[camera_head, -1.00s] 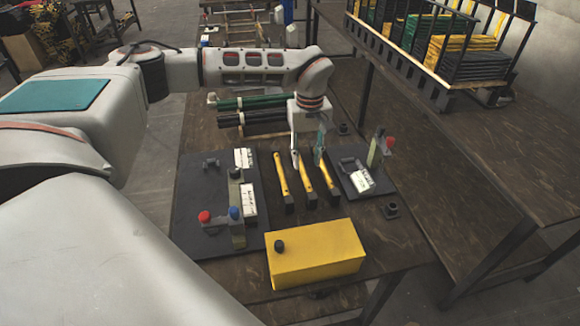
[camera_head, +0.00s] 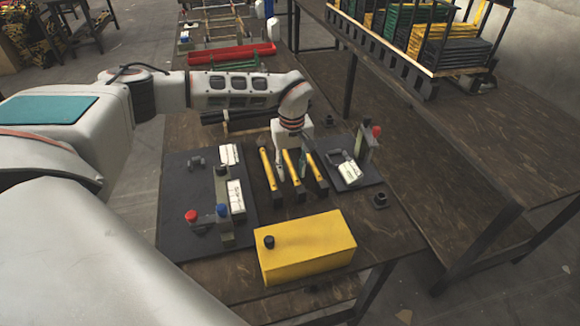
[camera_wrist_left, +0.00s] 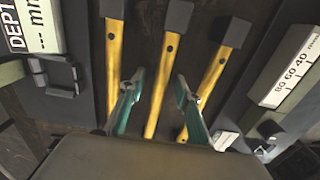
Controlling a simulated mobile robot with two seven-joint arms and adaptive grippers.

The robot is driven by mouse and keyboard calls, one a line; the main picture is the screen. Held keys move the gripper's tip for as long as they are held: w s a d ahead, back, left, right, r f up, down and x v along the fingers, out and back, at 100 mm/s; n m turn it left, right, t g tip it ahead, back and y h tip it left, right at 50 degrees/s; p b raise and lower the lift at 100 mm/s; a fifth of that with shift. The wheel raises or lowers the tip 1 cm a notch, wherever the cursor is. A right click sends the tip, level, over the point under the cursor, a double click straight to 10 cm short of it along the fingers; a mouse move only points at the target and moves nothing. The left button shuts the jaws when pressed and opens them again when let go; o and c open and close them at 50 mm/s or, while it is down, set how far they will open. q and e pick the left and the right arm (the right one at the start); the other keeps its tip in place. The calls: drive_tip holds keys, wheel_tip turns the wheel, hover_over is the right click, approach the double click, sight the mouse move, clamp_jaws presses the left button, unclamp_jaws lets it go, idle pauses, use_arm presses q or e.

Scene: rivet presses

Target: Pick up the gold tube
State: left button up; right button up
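Three gold tubes with black end blocks lie side by side on the dark bench: a left one (camera_head: 267,168), a middle one (camera_head: 294,172) and a right one (camera_head: 314,170). My left gripper (camera_head: 291,168) points down over them, with its fingers apart. In the left wrist view, the teal fingers of my left gripper (camera_wrist_left: 156,97) stand on either side of the middle gold tube (camera_wrist_left: 164,85), with a gap to it. The left tube (camera_wrist_left: 113,60) and right tube (camera_wrist_left: 213,75) lie outside the fingers. My right gripper is not in view.
A dark press plate (camera_head: 180,180) with red and blue knobs lies left of the tubes. A smaller press plate (camera_head: 362,180) is close on the right. A yellow box (camera_head: 310,250) stands in front. A red tray (camera_head: 215,55) is farther back.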

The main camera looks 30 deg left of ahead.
use_arm(q)
clamp_jaws()
drive_tip(key=shift+r, duration=0.15)
